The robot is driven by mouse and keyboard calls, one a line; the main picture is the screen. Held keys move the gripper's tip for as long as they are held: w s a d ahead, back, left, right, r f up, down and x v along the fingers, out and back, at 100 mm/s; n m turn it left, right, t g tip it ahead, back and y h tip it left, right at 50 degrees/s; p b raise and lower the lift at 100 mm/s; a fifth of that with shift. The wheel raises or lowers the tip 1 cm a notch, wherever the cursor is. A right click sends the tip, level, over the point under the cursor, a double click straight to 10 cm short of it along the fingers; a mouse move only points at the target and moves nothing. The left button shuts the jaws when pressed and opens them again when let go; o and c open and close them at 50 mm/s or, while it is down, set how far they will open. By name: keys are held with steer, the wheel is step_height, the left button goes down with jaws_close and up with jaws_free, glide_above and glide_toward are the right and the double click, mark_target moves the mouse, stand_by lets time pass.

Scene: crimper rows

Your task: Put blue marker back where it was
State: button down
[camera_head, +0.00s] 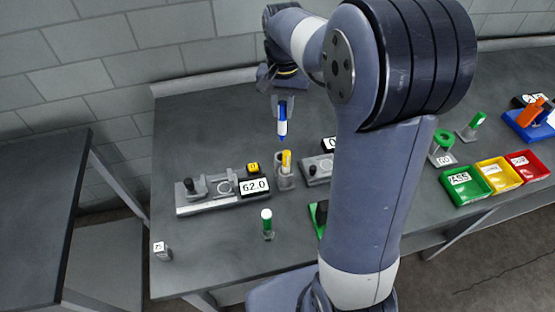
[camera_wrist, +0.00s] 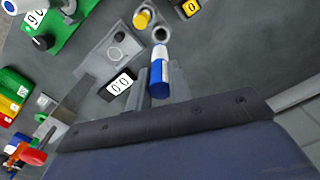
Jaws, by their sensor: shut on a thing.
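My gripper (camera_head: 283,98) is shut on the blue marker (camera_head: 282,124), a blue and white stick that hangs point down above the table. In the wrist view the marker (camera_wrist: 160,72) shows between the two fingers. Below it on the table stands a grey two-cup holder (camera_head: 283,183). The yellow marker (camera_head: 287,161) stands upright in one cup; it also shows in the wrist view (camera_wrist: 142,18). The other cup (camera_wrist: 160,35) looks empty in the wrist view, just beyond the blue marker's end. The marker is apart from the holder.
A grey fixture (camera_head: 212,200) with a "62.0" display (camera_head: 254,187) stands left of the holder; another fixture (camera_head: 317,168) stands right. A green marker with white top (camera_head: 267,222) stands in front. Green (camera_head: 467,186), yellow and red bins sit at the right.

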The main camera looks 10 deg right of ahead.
steer(key=shift+f+b, duration=0.35)
steer(key=shift+f, duration=0.6)
steer(key=shift+w+f, duration=0.15)
steer(key=shift+f, duration=0.15)
step_height(320, 180, down, 10)
steer(key=shift+p, duration=0.8)
steer(key=shift+f, duration=0.1)
steer(key=c, duration=1.8)
jaws_free()
steer(key=shift+f, duration=0.1)
steer(key=o, duration=0.5)
step_height(320, 180, up, 12)
steer(key=shift+r+b, duration=0.25)
steer(key=shift+b, duration=0.45)
